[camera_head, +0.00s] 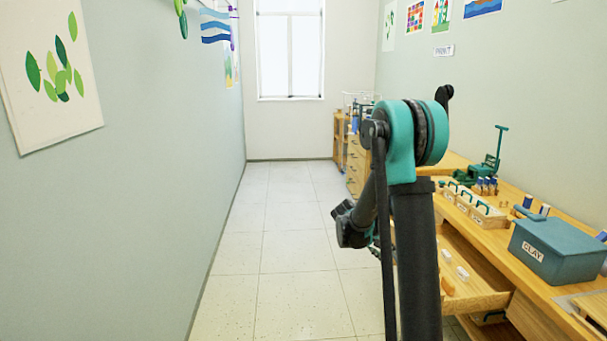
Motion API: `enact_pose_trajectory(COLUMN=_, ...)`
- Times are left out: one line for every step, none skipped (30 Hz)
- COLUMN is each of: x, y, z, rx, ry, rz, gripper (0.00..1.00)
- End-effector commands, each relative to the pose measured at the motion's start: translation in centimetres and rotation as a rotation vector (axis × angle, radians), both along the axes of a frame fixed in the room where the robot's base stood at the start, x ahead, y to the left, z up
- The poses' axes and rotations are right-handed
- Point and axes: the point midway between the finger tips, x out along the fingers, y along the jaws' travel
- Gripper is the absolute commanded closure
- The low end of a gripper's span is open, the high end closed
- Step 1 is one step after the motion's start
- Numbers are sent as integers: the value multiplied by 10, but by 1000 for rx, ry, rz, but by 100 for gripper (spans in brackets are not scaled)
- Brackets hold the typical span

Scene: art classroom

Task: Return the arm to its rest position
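My arm (412,240) rises in the right half of the head view, with a teal and black joint at its top. From that joint a thin black link runs down in front of the dark column. My gripper (350,225) seems to be the dark part left of the arm, above the floor. Its fingers are small and partly hidden behind the link, so I cannot tell whether it is open or shut.
A wooden counter (552,287) runs along the right wall, with a teal bin marked CLAY (545,258) and wooden trays (470,205) on it. An open drawer (485,302) juts out beside my arm. The tiled floor (290,240) is clear to the window wall.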

Motion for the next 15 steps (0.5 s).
enact_pose_trajectory(x=-16, y=1, z=6, rx=34, ry=-4, rz=2, gripper=69)
enact_pose_trajectory(x=-24, y=3, z=8, rx=57, ry=-7, rz=4, gripper=69)
enact_pose_trajectory(x=-35, y=5, z=12, rx=87, ry=-14, rz=7, gripper=69)
enact_pose_trajectory(x=-43, y=7, z=13, rx=109, ry=-18, rz=8, gripper=69)
enact_pose_trajectory(x=-52, y=9, z=15, rx=131, ry=-21, rz=9, gripper=69)
enact_pose_trajectory(x=-63, y=11, z=17, rx=160, ry=-27, rz=12, gripper=69)
enact_pose_trajectory(x=-72, y=14, z=19, rx=184, ry=-32, rz=14, gripper=69)
enact_pose_trajectory(x=-81, y=16, z=20, rx=206, ry=-37, rz=15, gripper=69)
enact_pose_trajectory(x=-92, y=20, z=22, rx=236, ry=-43, rz=16, gripper=69)
enact_pose_trajectory(x=-101, y=22, z=23, rx=257, ry=-48, rz=17, gripper=69)
enact_pose_trajectory(x=-110, y=25, z=23, rx=280, ry=-55, rz=18, gripper=69)
enact_pose_trajectory(x=-122, y=29, z=24, rx=309, ry=-62, rz=18, gripper=69)
enact_pose_trajectory(x=-131, y=31, z=24, rx=332, ry=-67, rz=19, gripper=69)
enact_pose_trajectory(x=-140, y=34, z=24, rx=353, ry=-74, rz=19, gripper=69)
enact_pose_trajectory(x=-152, y=39, z=24, rx=383, ry=-82, rz=19, gripper=69)
